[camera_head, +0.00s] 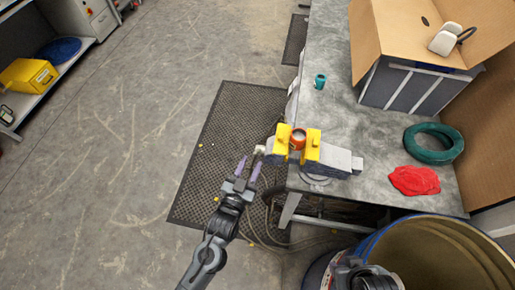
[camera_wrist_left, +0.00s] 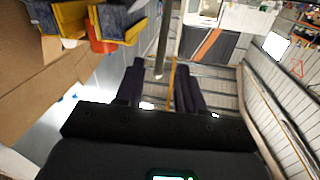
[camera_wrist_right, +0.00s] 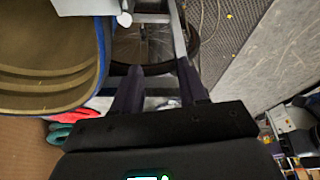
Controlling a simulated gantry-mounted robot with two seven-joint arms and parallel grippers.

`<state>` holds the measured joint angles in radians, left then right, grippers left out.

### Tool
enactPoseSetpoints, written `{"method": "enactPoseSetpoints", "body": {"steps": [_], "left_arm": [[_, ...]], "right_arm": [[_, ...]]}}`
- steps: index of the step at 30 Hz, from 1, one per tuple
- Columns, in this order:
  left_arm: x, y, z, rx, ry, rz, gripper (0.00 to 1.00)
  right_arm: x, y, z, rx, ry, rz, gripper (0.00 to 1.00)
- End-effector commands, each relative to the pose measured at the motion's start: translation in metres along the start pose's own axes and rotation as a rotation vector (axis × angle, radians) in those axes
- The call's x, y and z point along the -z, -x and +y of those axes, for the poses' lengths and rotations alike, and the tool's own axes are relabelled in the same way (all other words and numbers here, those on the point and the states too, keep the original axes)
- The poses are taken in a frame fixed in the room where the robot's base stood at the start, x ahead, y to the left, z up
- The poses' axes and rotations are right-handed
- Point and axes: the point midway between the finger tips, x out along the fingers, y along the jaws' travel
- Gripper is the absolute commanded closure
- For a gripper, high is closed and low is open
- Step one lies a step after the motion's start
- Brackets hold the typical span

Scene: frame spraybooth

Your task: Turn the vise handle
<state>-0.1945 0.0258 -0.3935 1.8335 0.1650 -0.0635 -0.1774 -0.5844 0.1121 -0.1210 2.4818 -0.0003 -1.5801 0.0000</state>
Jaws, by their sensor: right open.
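The vise (camera_head: 341,160) with yellow jaws is mounted at the workbench's left edge, an orange-red round part (camera_head: 298,139) between its jaws. Its handle (camera_head: 259,150) sticks out at the left end, past the bench edge. My left gripper (camera_head: 248,168) is open and empty, just below and left of the handle. In the left wrist view, a grey rod that looks like the handle (camera_wrist_left: 164,45) points down between the fingertips (camera_wrist_left: 156,75); no contact shows. The vise's yellow jaws show at upper left there. My right gripper (camera_wrist_right: 158,80) is open and empty near the barrel; its fingers are unclear in the head view.
The workbench (camera_head: 335,110) also holds a teal cup (camera_head: 320,81), a red cloth (camera_head: 414,180), a teal ring (camera_head: 433,144) and a cardboard box (camera_head: 400,35). A large barrel (camera_head: 440,245) stands at the front right. Open floor with a black mat (camera_head: 215,150) lies left.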

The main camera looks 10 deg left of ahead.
Motion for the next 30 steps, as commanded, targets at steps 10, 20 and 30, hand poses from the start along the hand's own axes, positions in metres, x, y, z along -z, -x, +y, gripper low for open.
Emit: {"method": "enactPoseSetpoints", "body": {"steps": [10,20,30], "left_arm": [[0.001,-0.053,-0.001,0.001,0.000,0.001,0.62],[0.000,-0.069,0.000,0.001,0.001,0.000,0.62],[0.000,-0.069,0.000,0.000,0.000,0.000,0.80]], "right_arm": [[0.001,0.002,0.004,-0.012,0.012,0.001,0.57],[0.002,0.002,0.004,-0.010,0.009,0.002,0.57],[0.002,0.002,0.002,-0.004,0.002,0.002,0.57]]}}
